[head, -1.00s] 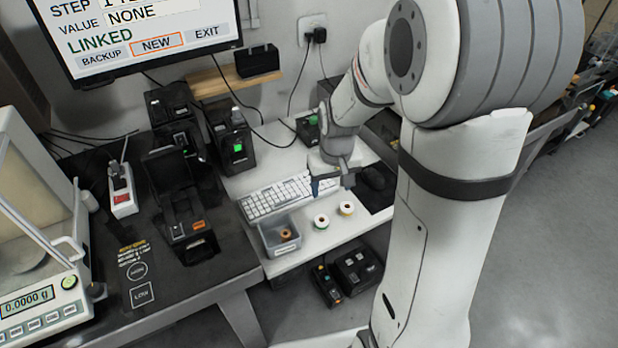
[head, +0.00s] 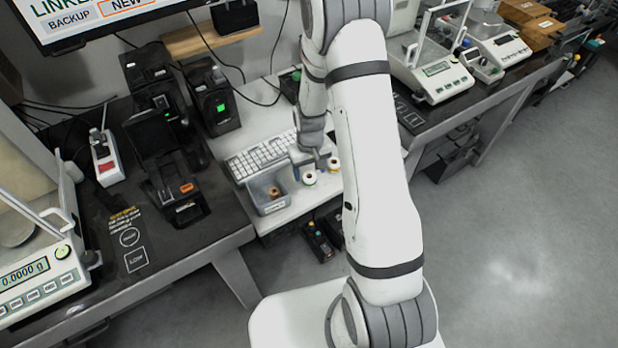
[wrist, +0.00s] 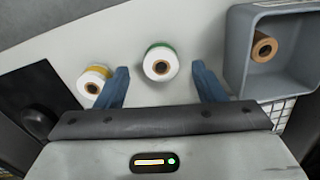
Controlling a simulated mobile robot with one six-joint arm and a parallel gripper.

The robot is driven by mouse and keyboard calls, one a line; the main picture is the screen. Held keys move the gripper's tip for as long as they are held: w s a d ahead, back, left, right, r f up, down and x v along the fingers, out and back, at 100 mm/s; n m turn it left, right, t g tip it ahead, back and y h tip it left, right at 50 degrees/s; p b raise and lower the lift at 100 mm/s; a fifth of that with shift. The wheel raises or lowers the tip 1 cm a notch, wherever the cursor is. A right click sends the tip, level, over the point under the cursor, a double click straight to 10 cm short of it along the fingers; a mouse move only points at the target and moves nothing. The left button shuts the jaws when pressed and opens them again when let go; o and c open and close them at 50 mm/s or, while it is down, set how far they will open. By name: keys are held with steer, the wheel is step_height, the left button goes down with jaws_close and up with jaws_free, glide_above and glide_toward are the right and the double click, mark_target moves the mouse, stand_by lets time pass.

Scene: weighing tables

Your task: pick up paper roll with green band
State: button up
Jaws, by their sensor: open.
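The paper roll with the green band (wrist: 158,63) stands on end on the white shelf, its hollow core showing. In the wrist view it lies between and just beyond the two blue fingers of my open gripper (wrist: 161,75), and no contact shows. In the head view the same roll (head: 309,178) is just right of the grey bin, partly below my gripper (head: 312,160), whose fingers are hard to make out there. A roll with a yellow band (wrist: 95,81) stands beside it, close to the outer side of the left finger; it also shows in the head view (head: 334,165).
A grey bin (head: 270,207) holding a brown roll (wrist: 264,47) stands close to the right finger in the wrist view. A keyboard (head: 258,158) lies behind the bin. The shelf's front edge is close to the rolls, with dark devices (head: 319,240) below.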

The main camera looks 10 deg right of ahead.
mark_target(309, 178)
steer(key=shift+a+f, duration=0.1)
steer(key=shift+f, duration=1.25)
steer(key=c, duration=1.1)
